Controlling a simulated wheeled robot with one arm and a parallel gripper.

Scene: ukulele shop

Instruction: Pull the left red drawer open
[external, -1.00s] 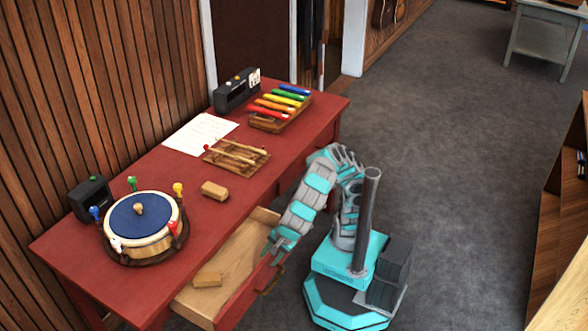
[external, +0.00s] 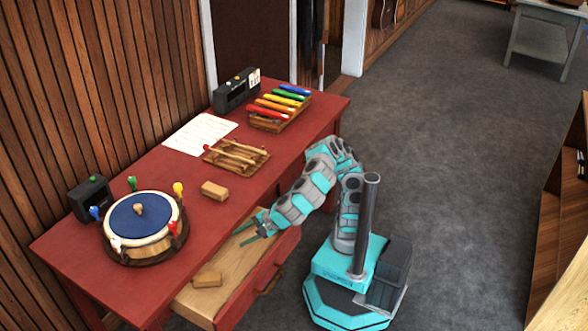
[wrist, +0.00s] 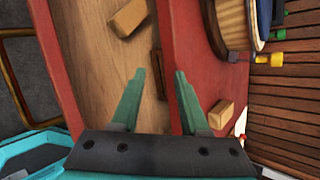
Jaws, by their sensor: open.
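The left red drawer (external: 238,298) stands pulled out from the red table, with its pale wooden inside exposed. Its handle (external: 270,280) is on the front; the handle also shows at the left of the wrist view (wrist: 14,118). A wooden block (external: 208,280) lies inside the drawer near its left end, and shows at the top of the wrist view (wrist: 127,17). My gripper (external: 250,233) is open and empty. It is over the right part of the drawer, near the table edge, apart from the handle. In the wrist view its fingers (wrist: 158,75) point over the drawer's inner edge.
The red table (external: 120,275) holds a blue-topped drum (external: 140,218), a wooden block (external: 214,190), a rack with mallets (external: 236,155), coloured bars (external: 280,102), paper (external: 200,134) and two black boxes (external: 90,198). Grey floor is clear to the right of my base.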

